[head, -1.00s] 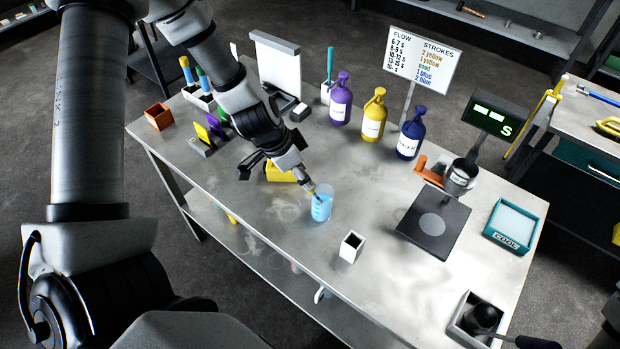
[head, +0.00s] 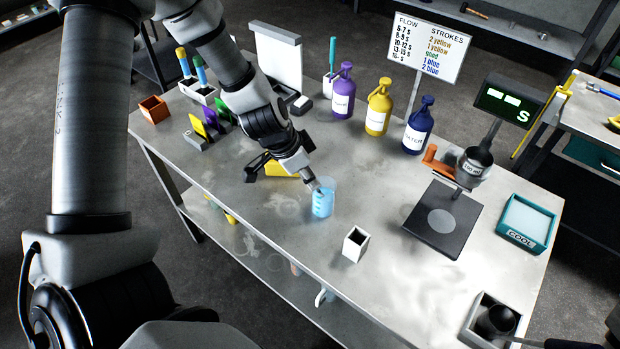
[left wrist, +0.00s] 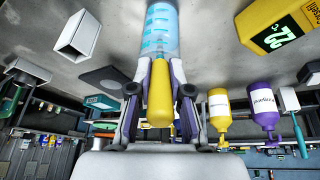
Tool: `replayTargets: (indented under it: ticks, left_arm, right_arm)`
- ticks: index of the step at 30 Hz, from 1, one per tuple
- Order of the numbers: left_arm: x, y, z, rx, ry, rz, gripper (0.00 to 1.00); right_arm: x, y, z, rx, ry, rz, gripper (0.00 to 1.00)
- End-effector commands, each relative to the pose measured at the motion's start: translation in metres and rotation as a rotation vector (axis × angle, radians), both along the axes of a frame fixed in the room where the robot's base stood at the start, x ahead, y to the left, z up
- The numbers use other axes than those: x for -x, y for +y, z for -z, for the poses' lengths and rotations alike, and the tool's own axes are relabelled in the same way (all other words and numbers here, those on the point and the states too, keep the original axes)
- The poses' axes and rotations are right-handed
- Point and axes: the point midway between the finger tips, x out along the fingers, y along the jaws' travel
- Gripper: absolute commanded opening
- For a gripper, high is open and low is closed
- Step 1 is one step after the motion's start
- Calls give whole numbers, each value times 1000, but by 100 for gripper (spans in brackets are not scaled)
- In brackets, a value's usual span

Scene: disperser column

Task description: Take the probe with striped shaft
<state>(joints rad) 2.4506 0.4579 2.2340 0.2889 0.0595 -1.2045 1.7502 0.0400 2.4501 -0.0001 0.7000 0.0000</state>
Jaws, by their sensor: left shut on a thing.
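My left gripper (head: 311,181) is shut on a yellow-handled probe, whose rounded yellow handle (left wrist: 160,95) shows between the fingers in the left wrist view. It points into the clear beaker of blue liquid (head: 323,203), which stands on the bench. The beaker also shows just beyond the fingers in the left wrist view (left wrist: 160,30). The shaft is mostly hidden by the gripper and beaker, so I cannot tell whether it is striped. My right gripper is not in view.
A white open box (head: 355,244) stands close to the beaker. Purple, yellow and blue bottles (head: 417,126) line the back. A black plate (head: 442,221) and teal COOL tray (head: 527,224) are at right.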

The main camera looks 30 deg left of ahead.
Motion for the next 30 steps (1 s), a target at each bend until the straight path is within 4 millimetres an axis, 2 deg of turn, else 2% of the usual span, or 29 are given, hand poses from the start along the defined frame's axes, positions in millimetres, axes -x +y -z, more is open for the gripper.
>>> replayTargets:
  ticks: [4, 7, 15, 19, 22, 30]
  left_arm:
    - [0, 0, -3, 0, 1, 0, 0]
    - [0, 0, -15, 1, 0, 0, 0]
    - [0, 0, -76, 0, 0, -1, 0]
    - [0, 0, -98, 1, 0, 0, 0]
    - [0, 0, -103, 1, 0, 0, 0]
    - [0, 0, -100, 1, 0, 0, 0]
  right_arm:
    - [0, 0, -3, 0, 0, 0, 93]
    - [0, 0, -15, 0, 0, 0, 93]
    - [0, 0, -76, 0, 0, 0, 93]
    - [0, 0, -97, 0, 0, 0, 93]
    - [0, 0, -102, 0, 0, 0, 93]
    - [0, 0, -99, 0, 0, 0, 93]
